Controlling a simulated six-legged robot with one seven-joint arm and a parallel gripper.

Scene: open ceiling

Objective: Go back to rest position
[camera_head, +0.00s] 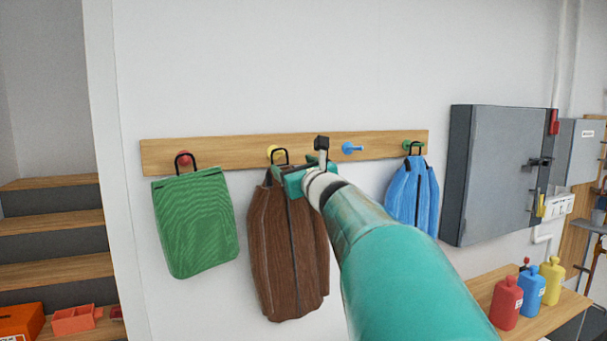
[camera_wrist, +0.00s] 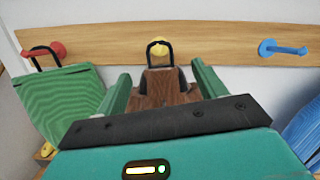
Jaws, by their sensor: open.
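My gripper (camera_wrist: 160,88) is open in the wrist view, its two green fingers apart on either side of the top of a brown jacket (camera_wrist: 172,86). In the head view my gripper (camera_head: 297,180) is in front of the upper part of the brown jacket (camera_head: 285,255), and my arm hides part of it. The jacket hangs by a black loop from a yellow peg (camera_head: 271,152). The loop is around the yellow peg (camera_wrist: 162,49) in the wrist view. I cannot tell whether the fingers touch the jacket.
A wooden rack (camera_head: 220,148) holds a green bag (camera_head: 195,225) on a red peg and a blue jacket (camera_head: 412,190) on a green peg. The blue peg (camera_head: 352,148) is bare. A grey cabinet (camera_head: 505,170) and a table (camera_head: 540,318) with bottles stand right; stairs (camera_head: 55,222) left.

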